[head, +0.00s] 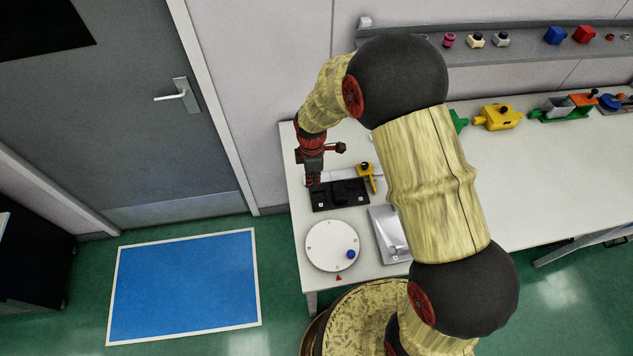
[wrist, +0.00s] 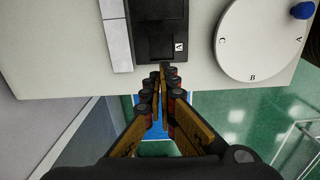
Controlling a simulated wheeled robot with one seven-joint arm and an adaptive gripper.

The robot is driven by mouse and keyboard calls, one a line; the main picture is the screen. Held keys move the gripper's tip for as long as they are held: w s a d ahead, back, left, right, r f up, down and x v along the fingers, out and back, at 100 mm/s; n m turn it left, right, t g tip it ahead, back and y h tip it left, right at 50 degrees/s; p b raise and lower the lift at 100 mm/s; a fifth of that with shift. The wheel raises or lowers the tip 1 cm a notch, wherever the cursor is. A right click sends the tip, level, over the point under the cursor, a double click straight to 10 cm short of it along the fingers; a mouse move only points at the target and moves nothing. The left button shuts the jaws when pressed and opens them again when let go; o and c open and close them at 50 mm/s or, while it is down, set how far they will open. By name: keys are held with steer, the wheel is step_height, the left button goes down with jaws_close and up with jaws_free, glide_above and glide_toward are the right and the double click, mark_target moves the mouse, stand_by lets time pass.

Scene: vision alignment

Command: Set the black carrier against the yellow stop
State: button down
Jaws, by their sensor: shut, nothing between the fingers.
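The black carrier (head: 345,190) is a dark block that looks seated on a black track (head: 325,205); black on black, their border is hard to tell. The black parts also show at the top of the wrist view (wrist: 160,18), with a white letter label. The yellow stop (head: 366,170) stands at the back right of the track in the head view; I do not see it in the wrist view. My gripper (head: 313,184) is shut and empty, pointing down at the track's left end. In the wrist view its fingertips (wrist: 162,72) are together, just off that end; contact cannot be told.
A white lettered disc (head: 325,245) with a blue knob lies in front of the track. A silver plate (head: 388,238) is to its right. A pale strip (wrist: 116,35) runs alongside the track. The table's left edge (wrist: 60,97) is close to my gripper.

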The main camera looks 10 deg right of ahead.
mark_target(331, 194)
step_height(331, 194, down, 8)
steer(key=shift+f, duration=0.2)
steer(key=d, duration=0.3)
steer(key=shift+d+r, duration=0.1)
steer(key=shift+d, duration=0.15)
steer(key=shift+d+p, duration=0.25)
steer(key=shift+p, duration=0.05)
steer(key=shift+d, duration=1.3)
steer(key=shift+a, duration=0.1)
steer(key=a+b, duration=0.1)
steer(key=a, duration=0.3)
steer(key=shift+a, duration=0.2)
step_height(331, 194, up, 10)
steer(key=shift+d, duration=0.2)
